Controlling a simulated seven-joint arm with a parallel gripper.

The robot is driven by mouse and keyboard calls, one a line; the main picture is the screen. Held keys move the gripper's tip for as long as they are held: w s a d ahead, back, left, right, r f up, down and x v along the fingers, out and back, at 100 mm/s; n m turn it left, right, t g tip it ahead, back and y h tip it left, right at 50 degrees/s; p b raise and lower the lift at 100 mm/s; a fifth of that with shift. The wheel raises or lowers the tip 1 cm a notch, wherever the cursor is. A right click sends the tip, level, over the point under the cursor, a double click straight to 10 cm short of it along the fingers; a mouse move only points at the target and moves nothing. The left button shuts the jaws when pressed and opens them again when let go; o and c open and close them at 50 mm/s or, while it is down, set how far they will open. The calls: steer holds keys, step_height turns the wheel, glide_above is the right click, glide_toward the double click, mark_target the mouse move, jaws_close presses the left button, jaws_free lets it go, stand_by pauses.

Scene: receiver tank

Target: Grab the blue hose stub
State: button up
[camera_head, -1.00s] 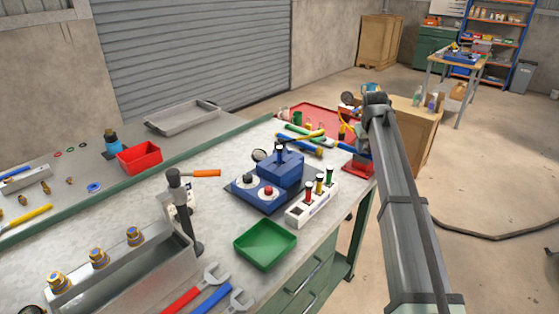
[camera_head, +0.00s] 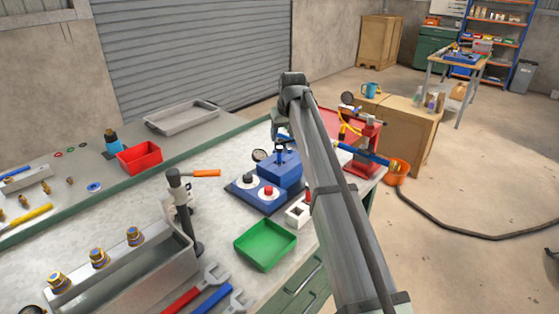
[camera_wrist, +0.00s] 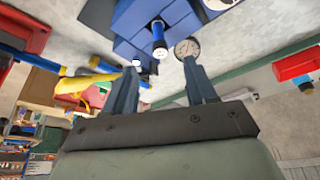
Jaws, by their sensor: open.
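A blue block-shaped unit (camera_head: 284,174) stands on a dark blue plate on the workbench. The blue hose stub (camera_head: 279,152) appears to be the short upright piece on top of it. In the wrist view the stub (camera_wrist: 158,36) is a blue cylinder with a pale end, seen against the blue unit. My gripper (camera_wrist: 159,67) is open and empty, its fingers pointing toward the unit. The stub lies ahead of the gap between the fingertips, not held. In the head view my gripper (camera_head: 281,138) is close above the unit, partly hidden by my arm.
A round gauge (camera_wrist: 187,48) shows right by one fingertip in the wrist view. Two round knobs, one red (camera_head: 268,192), stand on the plate. A white socket block (camera_head: 297,212) is partly behind my arm. A green tray (camera_head: 265,246) lies in front.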

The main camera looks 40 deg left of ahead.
mark_target(280, 148)
steer(key=x, duration=1)
steer(key=shift+w+a, duration=0.15)
steer(key=shift+a, duration=0.05)
steer(key=shift+c, duration=0.2)
jaws_close()
